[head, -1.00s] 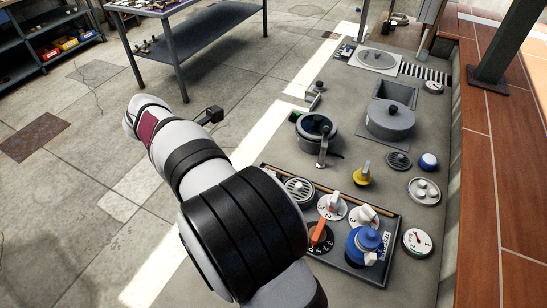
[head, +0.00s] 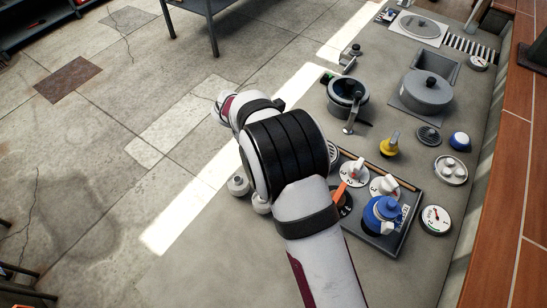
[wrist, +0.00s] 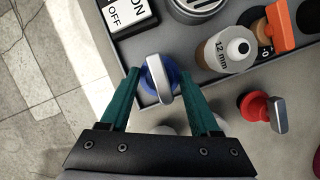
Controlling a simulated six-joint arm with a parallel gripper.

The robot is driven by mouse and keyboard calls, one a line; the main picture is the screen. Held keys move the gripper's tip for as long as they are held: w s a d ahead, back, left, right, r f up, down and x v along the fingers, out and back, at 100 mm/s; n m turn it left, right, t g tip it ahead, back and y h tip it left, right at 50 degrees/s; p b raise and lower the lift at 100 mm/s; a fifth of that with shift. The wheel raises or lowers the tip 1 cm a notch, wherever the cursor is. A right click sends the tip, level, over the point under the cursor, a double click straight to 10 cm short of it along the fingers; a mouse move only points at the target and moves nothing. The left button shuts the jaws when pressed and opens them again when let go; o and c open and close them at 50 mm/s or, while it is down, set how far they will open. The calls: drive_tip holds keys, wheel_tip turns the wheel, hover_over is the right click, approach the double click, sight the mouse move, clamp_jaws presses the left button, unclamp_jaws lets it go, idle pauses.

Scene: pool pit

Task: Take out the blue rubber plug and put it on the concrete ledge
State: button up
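In the wrist view a blue rubber plug (wrist: 172,72) with an upright flat metal handle (wrist: 157,78) is at the tray's near edge. My gripper (wrist: 159,75) has its two teal fingers on either side of it. The fingers stand apart and narrow gaps seem to show beside the plug, so it does not look clamped. In the head view my arm hides the plug and the fingertips. The bare grey concrete (head: 410,268) shows in front of and beside the tray.
The grey tray (wrist: 122,50) holds an ON/OFF switch (wrist: 125,12), a 12 mm cylinder (wrist: 222,52) and an orange handle (wrist: 280,25). A red plug with a metal handle (wrist: 262,110) stands close on the right. A blue-and-white valve (head: 380,212) and gauge (head: 435,219) stand further right.

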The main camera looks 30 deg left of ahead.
clamp_jaws()
drive_tip(key=shift+r, duration=0.15)
drive_tip(key=shift+r, duration=0.35)
drive_tip(key=r, duration=0.2)
drive_tip(key=d+r, duration=0.1)
drive_tip(key=r, duration=0.1)
drive_tip(key=shift+w+d, duration=0.15)
drive_tip(key=shift+w, duration=0.05)
drive_tip(key=w+d+r, duration=0.2)
drive_tip(key=d+r, duration=0.4)
drive_tip(key=d, duration=0.4)
drive_tip(key=shift+w, duration=0.4)
